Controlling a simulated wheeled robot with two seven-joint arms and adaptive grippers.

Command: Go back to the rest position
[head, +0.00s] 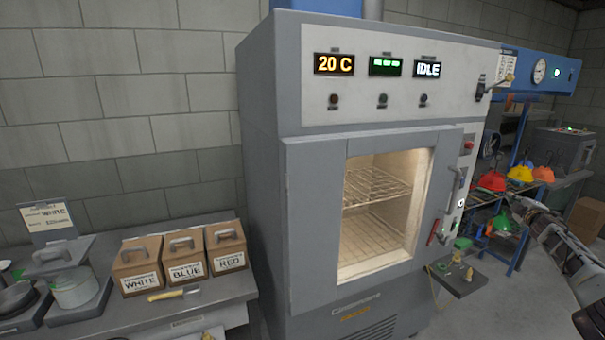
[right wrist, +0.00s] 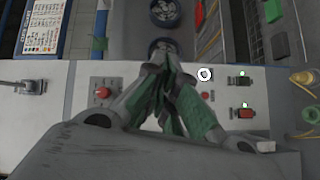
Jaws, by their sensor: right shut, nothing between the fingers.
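My right gripper (head: 514,200) comes in from the right in the head view, beside the oven's right side. In the right wrist view the gripper (right wrist: 167,65) is shut, its green-padded fingers together with nothing between them. It is in front of a pale control panel (right wrist: 70,75) with a red button (right wrist: 102,92) and a white ring-shaped button (right wrist: 205,74). Whether the fingers touch the panel cannot be told. My left gripper is not in view.
A grey oven (head: 262,150) shows 20 C and IDLE; its lit window shows wire racks (head: 375,188). A left bench (head: 215,290) holds boxes labelled WHITE (head: 137,265), BLUE (head: 185,258) and RED (head: 227,248). Coloured hard hats (head: 520,173) are behind at right. Floor shows at lower right.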

